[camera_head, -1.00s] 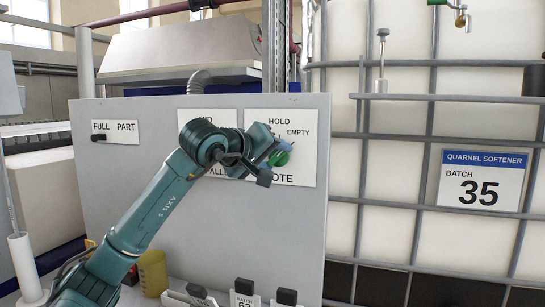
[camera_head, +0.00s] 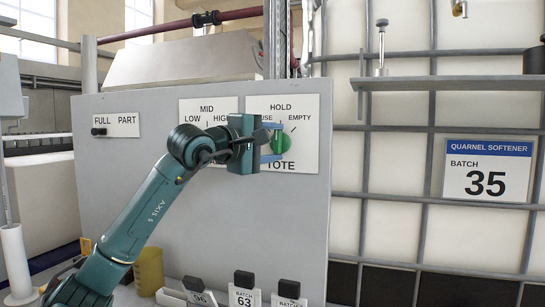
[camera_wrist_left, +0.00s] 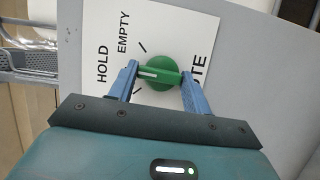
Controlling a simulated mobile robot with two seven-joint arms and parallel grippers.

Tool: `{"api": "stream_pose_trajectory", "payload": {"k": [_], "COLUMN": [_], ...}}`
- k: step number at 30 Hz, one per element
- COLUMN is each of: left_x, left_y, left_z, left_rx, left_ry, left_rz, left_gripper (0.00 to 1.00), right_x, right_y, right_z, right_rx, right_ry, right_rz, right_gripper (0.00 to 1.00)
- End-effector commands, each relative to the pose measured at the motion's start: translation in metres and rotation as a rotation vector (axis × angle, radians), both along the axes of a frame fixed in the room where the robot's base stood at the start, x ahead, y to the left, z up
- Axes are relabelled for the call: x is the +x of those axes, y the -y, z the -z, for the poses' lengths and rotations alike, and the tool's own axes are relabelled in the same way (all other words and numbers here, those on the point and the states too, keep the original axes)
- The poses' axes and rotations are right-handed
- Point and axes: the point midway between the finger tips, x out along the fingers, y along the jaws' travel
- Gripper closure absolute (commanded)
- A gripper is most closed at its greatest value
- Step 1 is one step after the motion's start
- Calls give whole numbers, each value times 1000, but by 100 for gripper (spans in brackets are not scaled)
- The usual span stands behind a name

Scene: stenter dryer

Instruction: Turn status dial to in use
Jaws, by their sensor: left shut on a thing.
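The status dial is a green round knob (camera_head: 281,143) on a white plate (camera_head: 309,143) with HOLD at the top, EMPTY at the upper right, a partly covered USE at the upper left and TOTE below. My left gripper (camera_head: 274,142) is shut on the knob, one blue finger above it and one below. In the left wrist view, the fingers (camera_wrist_left: 160,75) grip the ends of the green dial's bar (camera_wrist_left: 165,76). Its white mark points to the HOLD side, between the two tick lines. My right gripper is not in view.
A FULL/PART plate with a black knob (camera_head: 99,131) is at the left of the grey panel (camera_head: 130,190). A LOW/MID/HIGH plate (camera_head: 207,106) is partly behind my gripper. Below are a yellow cup (camera_head: 149,270) and black-topped batch holders (camera_head: 244,290). A caged white tank (camera_head: 400,165) stands at right.

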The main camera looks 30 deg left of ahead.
Motion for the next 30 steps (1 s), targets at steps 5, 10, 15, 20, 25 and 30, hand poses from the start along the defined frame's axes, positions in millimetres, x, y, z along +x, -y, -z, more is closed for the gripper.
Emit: {"api": "stream_pose_trajectory", "payload": {"k": [5,10,15,20,25,30], "left_x": [-1,-1,-1,-1,-1,-1], "left_y": [-1,-2,-2,-2,-2,-3], "left_z": [4,6,6,6,6,5], "left_rx": [-164,-320,-471,-596,-702,-771], "left_ry": [48,87,122,152,177,193], "left_rz": [-1,0,0,1,0,-2], "left_gripper": [74,74,74,74,74,74], "right_x": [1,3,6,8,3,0], "right_y": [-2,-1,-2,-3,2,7], "right_z": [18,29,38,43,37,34], "right_rx": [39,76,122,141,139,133], "right_ry": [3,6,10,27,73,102], "right_rz": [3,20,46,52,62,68], "right_gripper": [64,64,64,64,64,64]}}
